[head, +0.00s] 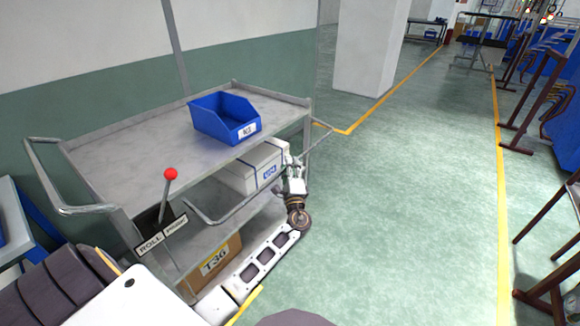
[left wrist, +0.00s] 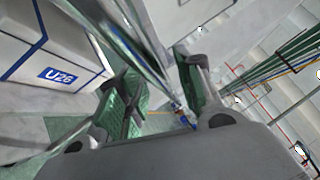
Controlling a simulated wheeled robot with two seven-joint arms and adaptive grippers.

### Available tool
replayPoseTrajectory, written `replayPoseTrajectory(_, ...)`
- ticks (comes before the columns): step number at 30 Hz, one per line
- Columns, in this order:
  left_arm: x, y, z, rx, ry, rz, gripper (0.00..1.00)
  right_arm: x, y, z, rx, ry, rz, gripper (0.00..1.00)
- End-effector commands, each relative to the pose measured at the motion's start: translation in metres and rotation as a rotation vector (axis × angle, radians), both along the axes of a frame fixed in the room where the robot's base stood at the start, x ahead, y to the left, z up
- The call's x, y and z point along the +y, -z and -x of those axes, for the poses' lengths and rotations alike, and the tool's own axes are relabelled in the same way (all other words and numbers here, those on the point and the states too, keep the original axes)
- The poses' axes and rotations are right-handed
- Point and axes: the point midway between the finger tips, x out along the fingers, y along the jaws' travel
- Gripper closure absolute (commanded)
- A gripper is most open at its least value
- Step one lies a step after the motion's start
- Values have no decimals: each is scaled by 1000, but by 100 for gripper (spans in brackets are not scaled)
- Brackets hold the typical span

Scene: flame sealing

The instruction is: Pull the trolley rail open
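The metal trolley (head: 150,165) stands against the wall on the left in the head view. Its thin grey trolley rail (head: 240,208) runs along the side facing the aisle and stands off from the shelves. My left gripper (head: 293,163) is at the rail towards its far end. In the left wrist view the two green-padded fingers of this gripper (left wrist: 162,92) lie on either side of the rail (left wrist: 142,45). Whether the pads press on it I cannot tell. A lever with a red knob (head: 170,174) stands at the trolley's near end. My right gripper is not in view.
A blue bin (head: 222,118) stands on the top shelf. A white box (head: 252,168) is on the shelf below, close behind my left gripper, and a cardboard box (head: 215,263) is at the bottom. The green floor right of the trolley is clear up to dark racks (head: 545,100).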

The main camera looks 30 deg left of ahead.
Motion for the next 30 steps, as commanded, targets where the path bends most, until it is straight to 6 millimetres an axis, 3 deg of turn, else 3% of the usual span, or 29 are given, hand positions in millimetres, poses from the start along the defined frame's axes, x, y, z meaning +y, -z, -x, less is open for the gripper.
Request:
replayPoseTrajectory(13, 3, -1, -4, 0, 1, 0, 65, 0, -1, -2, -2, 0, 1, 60)
replayPoseTrajectory(21, 3, -1, -4, 0, 1, 0, 99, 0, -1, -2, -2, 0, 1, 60)
replayPoseTrajectory(30, 3, -1, -4, 1, 1, 1, 100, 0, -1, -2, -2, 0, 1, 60)
